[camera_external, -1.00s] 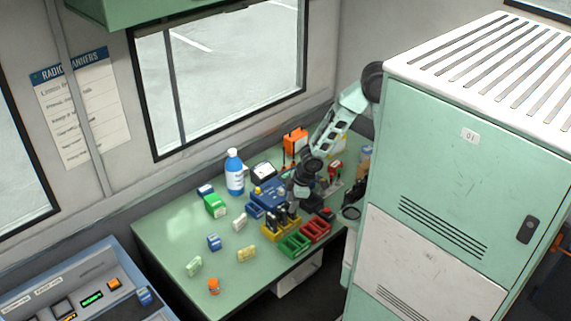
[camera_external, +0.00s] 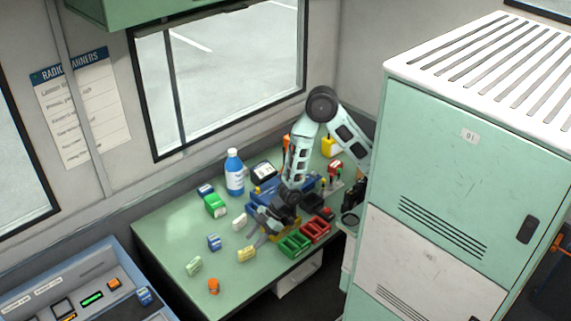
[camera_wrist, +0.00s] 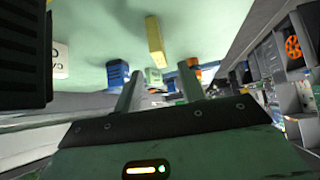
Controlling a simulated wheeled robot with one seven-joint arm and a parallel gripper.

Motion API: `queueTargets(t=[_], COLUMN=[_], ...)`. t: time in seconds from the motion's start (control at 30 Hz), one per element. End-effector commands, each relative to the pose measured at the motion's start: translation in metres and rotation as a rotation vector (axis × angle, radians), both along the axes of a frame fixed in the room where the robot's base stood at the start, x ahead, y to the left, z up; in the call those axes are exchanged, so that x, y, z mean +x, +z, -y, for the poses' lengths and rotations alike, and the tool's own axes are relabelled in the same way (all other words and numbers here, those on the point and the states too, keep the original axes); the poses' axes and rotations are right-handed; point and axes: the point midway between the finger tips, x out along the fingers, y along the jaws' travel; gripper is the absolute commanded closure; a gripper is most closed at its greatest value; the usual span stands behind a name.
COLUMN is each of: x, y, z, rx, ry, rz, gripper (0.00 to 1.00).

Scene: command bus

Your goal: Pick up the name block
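No block carries a name I can read, so I cannot tell which is the name block. Small blocks lie on the green table: a yellow block (camera_external: 246,254), a blue block (camera_external: 214,242), a white block (camera_external: 239,221) and a pale green block (camera_external: 194,266). In the wrist view the yellow block (camera_wrist: 155,42) lies beyond the fingers, the blue block (camera_wrist: 117,73) is near the left finger, and a white block with a dark mark (camera_wrist: 60,60) is at left. My gripper (camera_wrist: 160,82) has its fingers apart with nothing held. It hangs near the yellow and white blocks (camera_external: 258,227).
An orange item (camera_external: 213,286) lies near the front edge. Green (camera_external: 295,244) and red (camera_external: 316,230) bins stand right of my gripper. A blue bottle (camera_external: 235,172) and a green box (camera_external: 215,205) stand behind. The left of the green table (camera_external: 165,235) is clear.

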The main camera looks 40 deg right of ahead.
Motion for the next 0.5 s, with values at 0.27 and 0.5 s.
queueTargets(t=[0.27, 0.5], x=[0.003, 0.006], y=[-0.019, -0.040], z=[-0.019, -0.037], rx=[-0.001, -0.002], ry=[0.001, 0.002], rz=[-0.001, -0.002], gripper=[0.60, 0.60])
